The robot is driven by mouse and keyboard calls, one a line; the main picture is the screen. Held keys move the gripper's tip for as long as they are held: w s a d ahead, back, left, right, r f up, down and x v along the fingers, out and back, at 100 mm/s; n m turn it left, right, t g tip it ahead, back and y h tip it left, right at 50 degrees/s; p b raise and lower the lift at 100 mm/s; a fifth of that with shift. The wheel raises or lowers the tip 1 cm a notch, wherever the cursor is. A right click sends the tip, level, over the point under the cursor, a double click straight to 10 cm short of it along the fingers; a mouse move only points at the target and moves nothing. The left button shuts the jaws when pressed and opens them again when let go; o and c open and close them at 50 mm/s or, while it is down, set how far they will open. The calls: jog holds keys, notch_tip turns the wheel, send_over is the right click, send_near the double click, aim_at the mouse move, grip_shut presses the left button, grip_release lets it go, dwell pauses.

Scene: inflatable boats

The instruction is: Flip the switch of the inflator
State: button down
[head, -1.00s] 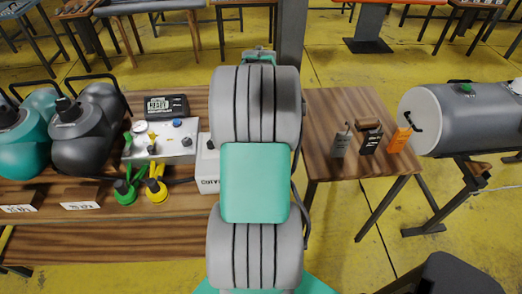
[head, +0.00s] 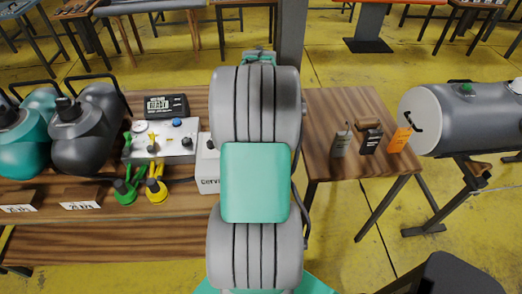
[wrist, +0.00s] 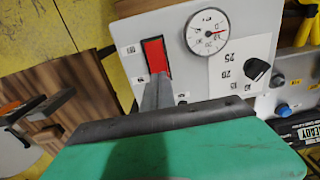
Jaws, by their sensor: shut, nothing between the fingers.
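The inflator (wrist: 222,65) shows in the wrist view as a white panel with a round gauge (wrist: 207,32), a black knob (wrist: 257,70) and a red rocker switch (wrist: 155,54). My gripper (wrist: 157,84) is shut and empty. Its grey fingertips are at the lower end of the red switch and overlap it in the picture; I cannot tell whether they touch. In the head view a white box (head: 207,170), which looks like the inflator, is mostly hidden behind my arm. My gripper is hidden there too.
Left of the box, a grey control unit (head: 163,142) with knobs and green and yellow plugs stands on the wooden bench (head: 120,245). Dark and teal tanks stand further left. A small table (head: 345,100) with tags and a grey cylinder (head: 460,120) are at right.

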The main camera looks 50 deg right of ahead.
jog(key=shift+f+b, duration=0.6)
jog(key=shift+f, duration=0.45)
jog(key=shift+r, duration=0.1)
jog(key=shift+r+p, duration=2.45)
jog(key=shift+r, duration=1.05)
